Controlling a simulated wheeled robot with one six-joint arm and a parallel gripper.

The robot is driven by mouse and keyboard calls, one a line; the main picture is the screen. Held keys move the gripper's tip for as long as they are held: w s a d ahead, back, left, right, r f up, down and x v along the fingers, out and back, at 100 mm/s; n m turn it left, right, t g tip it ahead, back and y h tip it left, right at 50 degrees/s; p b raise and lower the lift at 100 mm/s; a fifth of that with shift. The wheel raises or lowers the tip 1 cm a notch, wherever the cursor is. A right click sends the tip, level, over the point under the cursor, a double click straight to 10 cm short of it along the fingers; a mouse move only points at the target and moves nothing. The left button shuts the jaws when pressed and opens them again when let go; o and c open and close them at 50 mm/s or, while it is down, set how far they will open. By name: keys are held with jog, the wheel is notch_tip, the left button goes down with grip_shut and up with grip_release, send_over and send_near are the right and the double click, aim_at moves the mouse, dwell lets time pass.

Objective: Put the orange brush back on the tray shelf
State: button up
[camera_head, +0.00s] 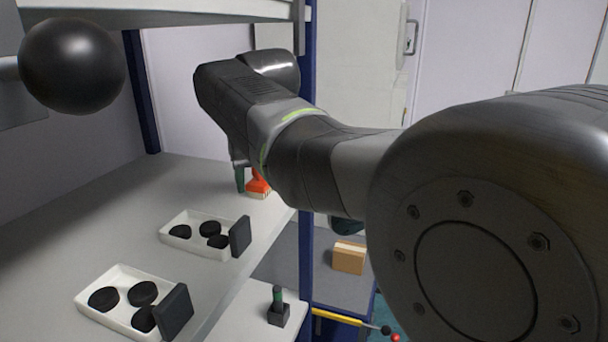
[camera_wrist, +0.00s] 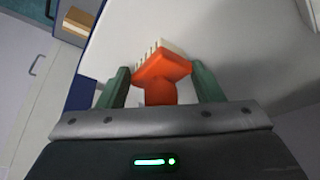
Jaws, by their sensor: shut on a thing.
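The orange brush (camera_head: 258,184) with pale bristles is at the far right part of the grey tray shelf (camera_head: 110,225) in the head view. My gripper (camera_head: 243,180) reaches down over the shelf and holds the brush, partly hidden by my arm. In the wrist view the orange brush (camera_wrist: 162,70) sits between the two green fingers of my gripper (camera_wrist: 160,85), bristles pointing away from the palm. The pale shelf surface (camera_wrist: 230,45) lies behind it. I cannot tell whether the bristles touch the shelf.
Two white trays (camera_head: 188,246) (camera_head: 92,309) with black discs and dark upright blocks stand nearer on the shelf. A blue post (camera_head: 306,255) borders its right side. Below are a green-handled tool in a black holder (camera_head: 278,311) and a cardboard box (camera_head: 349,257). The shelf's left part is bare.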

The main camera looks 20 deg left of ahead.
aim_at(263, 185)
jog(key=shift+f, duration=0.2)
jog(key=o, duration=0.7)
jog(key=shift+c, duration=0.2)
jog(key=shift+r, duration=0.1)
jog(key=shift+s+d+r, duration=0.1)
jog(key=shift+r, duration=0.3)
jog(key=v, duration=0.1)
jog(key=b+v, duration=0.1)
jog(key=shift+s+d+r, duration=0.2)
jog(key=shift+s, duration=0.15)
jog(key=s+d+b, duration=0.3)
jog(key=s+d, duration=0.4)
jog(key=s, duration=0.2)
